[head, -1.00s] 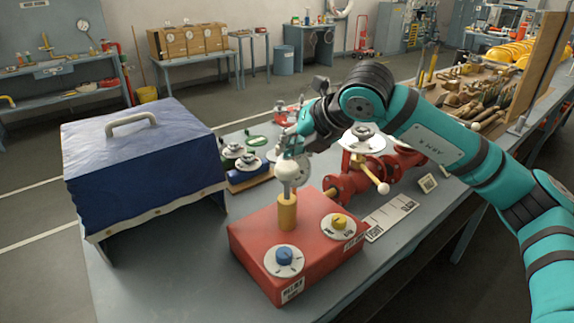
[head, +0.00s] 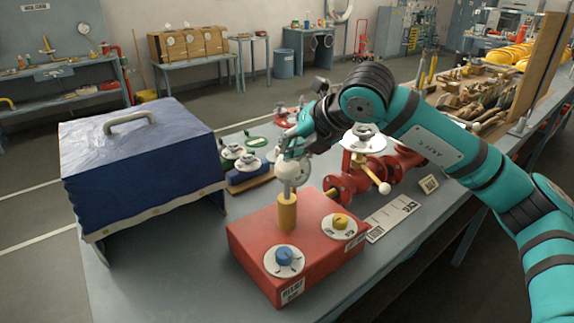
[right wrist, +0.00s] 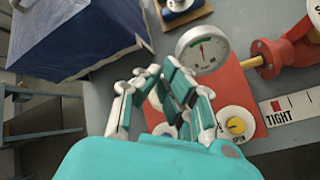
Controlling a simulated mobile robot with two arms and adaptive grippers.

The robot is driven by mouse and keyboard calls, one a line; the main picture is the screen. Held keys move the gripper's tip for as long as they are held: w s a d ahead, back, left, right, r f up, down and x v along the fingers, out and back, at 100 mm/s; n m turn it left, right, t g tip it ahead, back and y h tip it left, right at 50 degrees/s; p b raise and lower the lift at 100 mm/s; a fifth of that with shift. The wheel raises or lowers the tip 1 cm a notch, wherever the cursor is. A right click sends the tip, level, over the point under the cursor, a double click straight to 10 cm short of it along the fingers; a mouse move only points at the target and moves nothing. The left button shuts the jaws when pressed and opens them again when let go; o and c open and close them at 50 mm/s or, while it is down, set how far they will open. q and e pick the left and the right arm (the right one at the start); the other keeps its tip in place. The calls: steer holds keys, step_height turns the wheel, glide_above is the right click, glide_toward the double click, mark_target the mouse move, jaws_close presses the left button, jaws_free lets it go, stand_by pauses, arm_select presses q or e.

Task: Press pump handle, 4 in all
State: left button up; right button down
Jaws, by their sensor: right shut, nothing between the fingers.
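The pump is a red box (head: 300,252) on the bench, with a yellow upright cylinder (head: 287,213) and a grey rod (head: 287,189) rising from it. My right gripper (head: 287,157) is shut at the top of the rod, fingers pointing down, with nothing between them. It hides most of the handle; I cannot tell whether it touches it. A pale round part shows just below the fingers. In the right wrist view the shut fingers (right wrist: 178,90) are over the red box (right wrist: 238,82), beside a white dial gauge (right wrist: 203,50). My left gripper is not in view.
On the box are a blue knob (head: 284,257) and a yellow knob (head: 340,221). A blue covered case (head: 140,165) stands left. Red pipework with a valve (head: 345,184) is close on the right, near a TIGHT label strip (head: 391,218). Small valve sets (head: 246,162) lie behind.

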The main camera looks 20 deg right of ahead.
mark_target(293, 165)
steer(key=shift+s+f+b, duration=0.1)
steer(key=shift+f+b, duration=2.25)
steer(key=shift+b, duration=0.05)
stand_by(1.6)
steer(key=shift+r, duration=0.1)
steer(key=shift+r+p, duration=1.35)
steer(key=shift+r, duration=1.3)
steer(key=shift+r+p, duration=1.45)
steer(key=shift+r, duration=1.1)
steer(key=shift+f, duration=0.1)
